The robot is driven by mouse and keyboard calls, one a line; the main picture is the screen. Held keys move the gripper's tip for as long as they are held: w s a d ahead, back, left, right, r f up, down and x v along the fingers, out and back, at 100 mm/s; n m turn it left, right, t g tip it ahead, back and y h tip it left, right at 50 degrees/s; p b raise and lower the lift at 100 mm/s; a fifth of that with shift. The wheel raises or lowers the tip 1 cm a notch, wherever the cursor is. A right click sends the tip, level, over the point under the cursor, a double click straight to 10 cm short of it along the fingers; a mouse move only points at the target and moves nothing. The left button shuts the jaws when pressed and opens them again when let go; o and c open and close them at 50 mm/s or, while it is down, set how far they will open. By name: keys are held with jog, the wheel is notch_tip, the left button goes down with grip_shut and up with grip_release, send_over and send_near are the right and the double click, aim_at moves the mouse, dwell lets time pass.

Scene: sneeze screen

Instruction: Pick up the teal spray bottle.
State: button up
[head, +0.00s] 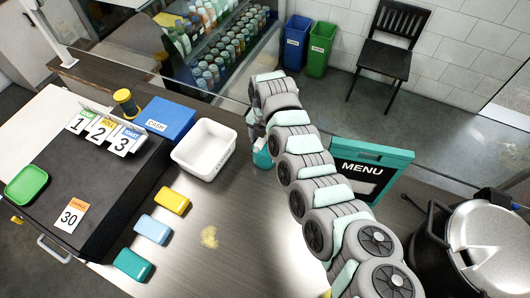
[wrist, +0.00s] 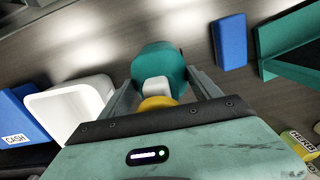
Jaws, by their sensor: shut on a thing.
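The teal spray bottle (wrist: 160,66) is in the middle of the wrist view, between the two fingers of my gripper (wrist: 162,88). A white part and a yellow part of it show nearest the palm. My gripper is shut on the bottle. In the head view only a small teal piece of the bottle (head: 262,154) shows beside the end of my arm, right of the white bin. The arm hides the rest of it. I cannot tell whether its base touches the counter.
A white bin (head: 204,150) stands just left of the bottle, with a blue cash box (head: 166,119) beyond. A teal-framed menu board (head: 372,172) is to the right. A large lidded pot (head: 485,240) stands far right. Sponges (head: 152,229) lie on the front counter.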

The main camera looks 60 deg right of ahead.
jog(key=c, duration=1)
grip_shut()
jog(key=shift+r, duration=0.15)
